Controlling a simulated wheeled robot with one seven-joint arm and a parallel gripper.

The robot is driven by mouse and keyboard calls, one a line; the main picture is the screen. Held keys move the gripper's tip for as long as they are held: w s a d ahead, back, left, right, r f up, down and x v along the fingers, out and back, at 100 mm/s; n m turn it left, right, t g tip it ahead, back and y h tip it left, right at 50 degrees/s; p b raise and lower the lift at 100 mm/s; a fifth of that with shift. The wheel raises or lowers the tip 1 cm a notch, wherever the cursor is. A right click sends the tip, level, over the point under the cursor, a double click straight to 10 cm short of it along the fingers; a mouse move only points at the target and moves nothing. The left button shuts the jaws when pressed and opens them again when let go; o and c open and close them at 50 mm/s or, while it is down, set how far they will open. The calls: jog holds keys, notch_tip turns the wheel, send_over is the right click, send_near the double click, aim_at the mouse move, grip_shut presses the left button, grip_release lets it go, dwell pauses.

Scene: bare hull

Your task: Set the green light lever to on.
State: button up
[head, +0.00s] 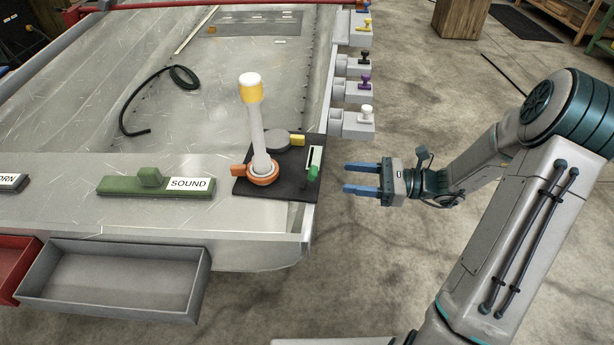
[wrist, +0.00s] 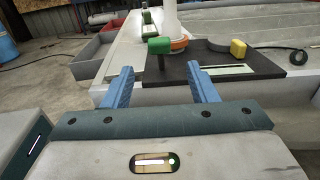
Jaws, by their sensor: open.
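The green lever (head: 313,173) is a small knob on the right edge of a black plate (head: 290,184), at the near end of a pale slotted strip (head: 315,155). In the wrist view the green knob (wrist: 160,45) stands at the left end of the pale strip (wrist: 228,69). No on or off mark can be read. My gripper (head: 347,176) is open and empty, to the right of the lever, its blue fingers pointing at it with a gap between. In the wrist view the knob appears beyond and between the fingertips (wrist: 160,75).
On the black plate stand a white post with an amber lamp (head: 251,88), its orange base (head: 262,172) and a yellow knob (head: 297,140). A green SOUND slider (head: 150,180) lies left. White boxes with knobs (head: 351,123) line the hull's right edge. An open grey drawer (head: 115,283) is in front.

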aim_at(317, 174)
jog(key=a, duration=0.3)
jog(key=w+a+b, duration=0.1)
jog(key=a, duration=0.3)
jog(key=a+b, duration=0.1)
jog(key=a, duration=0.3)
jog(key=shift+w+a, duration=0.15)
jog(key=shift+w, duration=0.1)
grip_shut()
